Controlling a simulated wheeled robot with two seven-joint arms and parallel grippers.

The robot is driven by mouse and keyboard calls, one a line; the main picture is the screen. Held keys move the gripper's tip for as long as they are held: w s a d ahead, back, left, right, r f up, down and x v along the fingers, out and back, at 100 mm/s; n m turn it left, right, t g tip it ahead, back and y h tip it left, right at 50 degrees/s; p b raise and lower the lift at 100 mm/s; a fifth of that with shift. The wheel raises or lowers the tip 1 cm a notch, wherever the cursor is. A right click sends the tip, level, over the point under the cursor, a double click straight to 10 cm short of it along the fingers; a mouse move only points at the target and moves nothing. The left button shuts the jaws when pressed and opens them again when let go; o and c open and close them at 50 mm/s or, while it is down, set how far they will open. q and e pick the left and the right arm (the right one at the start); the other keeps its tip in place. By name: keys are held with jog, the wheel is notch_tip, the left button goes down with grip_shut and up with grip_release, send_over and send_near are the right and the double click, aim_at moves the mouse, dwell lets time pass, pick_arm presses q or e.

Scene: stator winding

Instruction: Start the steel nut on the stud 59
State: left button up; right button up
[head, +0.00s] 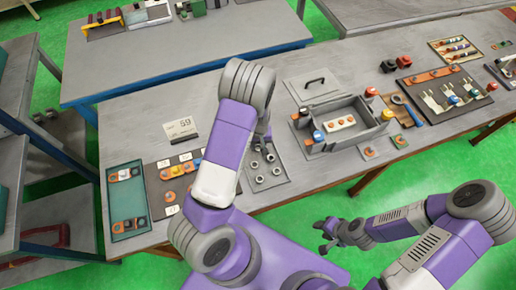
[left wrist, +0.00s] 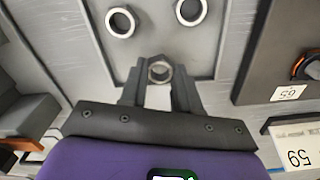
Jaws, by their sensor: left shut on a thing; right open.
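In the left wrist view, my left gripper (left wrist: 160,78) is shut on a steel nut (left wrist: 160,67), held between its fingertips over a grey plate. I cannot tell if that nut touches the plate. Two more nuts, one at the left (left wrist: 122,21) and one at the right (left wrist: 190,11), lie on the plate. In the head view my left arm hides the left fingertips. The dark stud board (head: 157,188), with orange parts and small labels, is left of that arm; stud 59 itself is not distinguishable. My right gripper (head: 328,232) is open and empty, off the table's front edge.
A sign reading 59 (head: 181,129) stands behind the stud board. A teal tray (head: 128,170) with coloured parts lies left of it. The nut plate (head: 281,178) is right of my left arm. A grey open box (head: 375,130) stands further right. Bare tabletop is at the back left.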

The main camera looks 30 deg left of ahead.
pick_arm(q)
notch_tip(320, 180, up, 7)
jog(key=p, duration=0.5)
jog(key=shift+r, duration=0.2)
